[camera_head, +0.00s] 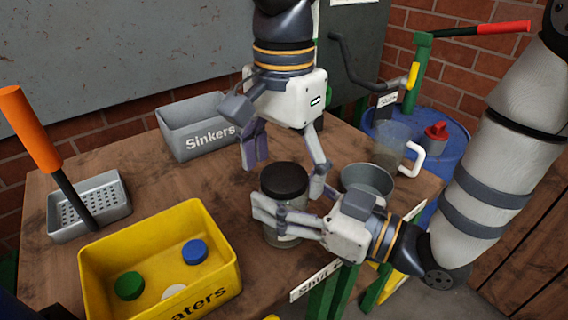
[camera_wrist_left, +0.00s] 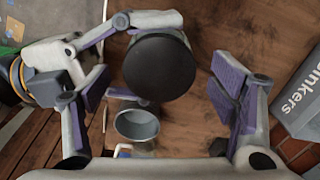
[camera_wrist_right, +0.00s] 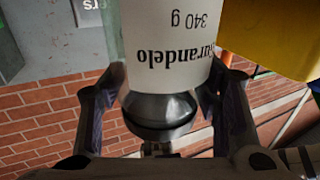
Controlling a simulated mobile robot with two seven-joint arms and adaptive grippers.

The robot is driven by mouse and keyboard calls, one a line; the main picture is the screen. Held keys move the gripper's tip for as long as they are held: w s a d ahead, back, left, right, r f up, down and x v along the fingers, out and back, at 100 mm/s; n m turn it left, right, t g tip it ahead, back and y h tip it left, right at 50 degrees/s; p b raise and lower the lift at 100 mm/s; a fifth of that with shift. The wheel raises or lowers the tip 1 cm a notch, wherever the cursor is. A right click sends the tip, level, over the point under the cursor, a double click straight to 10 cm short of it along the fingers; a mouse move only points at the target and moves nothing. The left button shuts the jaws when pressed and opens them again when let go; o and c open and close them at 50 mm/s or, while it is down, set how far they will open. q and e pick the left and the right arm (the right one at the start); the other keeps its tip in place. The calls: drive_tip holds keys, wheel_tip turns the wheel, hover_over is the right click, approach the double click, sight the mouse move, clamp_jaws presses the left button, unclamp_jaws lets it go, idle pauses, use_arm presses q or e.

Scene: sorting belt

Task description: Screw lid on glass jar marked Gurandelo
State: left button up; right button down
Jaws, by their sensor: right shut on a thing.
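The glass jar (camera_head: 272,237) stands upright near the table's front edge. Its white label reads "...urandelo 340 g", upside down in the right wrist view (camera_wrist_right: 180,45). A black round lid (camera_head: 284,178) sits on top of it; the left wrist view shows this lid (camera_wrist_left: 158,68) from above. I cannot tell how tightly it is seated. My right gripper (camera_head: 280,215) is shut around the jar's body from the right. My left gripper (camera_head: 283,178) points down over the jar, open, its fingers on either side of the lid and apart from it.
A yellow bin (camera_head: 110,249) with several coloured discs stands at front left. A grey "Sinkers" bin (camera_head: 180,142) is behind. A perforated tray (camera_head: 60,225) with an orange-handled tool lies far left.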

use_arm(q)
wheel_tip(320, 180, up, 12)
idle(0.6)
use_arm(e)
drive_tip(key=shift+c, duration=2.3)
unclamp_jaws()
drive_tip(key=v, duration=1.2)
